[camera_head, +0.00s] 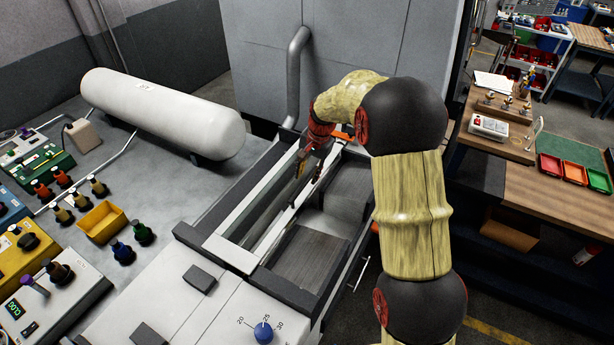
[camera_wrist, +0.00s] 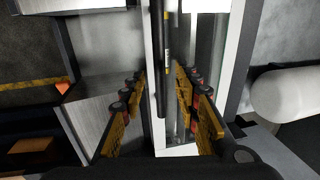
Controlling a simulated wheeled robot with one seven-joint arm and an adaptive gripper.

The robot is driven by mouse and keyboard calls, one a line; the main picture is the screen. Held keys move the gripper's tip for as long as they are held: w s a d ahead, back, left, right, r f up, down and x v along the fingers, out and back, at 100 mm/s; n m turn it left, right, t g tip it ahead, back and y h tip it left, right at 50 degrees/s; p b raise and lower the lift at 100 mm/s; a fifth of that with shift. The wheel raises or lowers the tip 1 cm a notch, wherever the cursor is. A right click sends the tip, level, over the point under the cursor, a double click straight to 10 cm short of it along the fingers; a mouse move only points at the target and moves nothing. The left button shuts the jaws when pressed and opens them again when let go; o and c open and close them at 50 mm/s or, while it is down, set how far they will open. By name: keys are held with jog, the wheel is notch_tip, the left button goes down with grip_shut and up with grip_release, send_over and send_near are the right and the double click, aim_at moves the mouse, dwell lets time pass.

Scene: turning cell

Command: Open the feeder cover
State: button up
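The feeder (camera_head: 232,252) is a long grey and white machine running from the front toward the back wall. Its long, white-framed cover (camera_head: 262,203) lies along the top, and a grey recess shows to its right. My gripper (camera_head: 307,180) points down over the white frame near the far half. In the wrist view, my gripper (camera_wrist: 163,78) has its yellow and black fingers apart, on either side of a white strip with a thin black bar (camera_wrist: 158,50). I cannot tell whether the fingers touch the bar. My arm hides part of the feeder's right side.
A grey cabinet with a pipe (camera_head: 294,75) stands behind. A blue knob (camera_head: 263,332) sits on the front panel. A wooden bench (camera_head: 560,200) is at right.

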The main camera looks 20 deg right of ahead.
jog(key=shift+w+a+f, duration=0.1)
jog(key=shift+w+f, duration=0.05)
jog(key=shift+f, duration=0.5)
jog(key=shift+w+a+f, duration=0.1)
jog(key=shift+f, duration=0.5)
jog(key=shift+c, duration=1)
grip_shut()
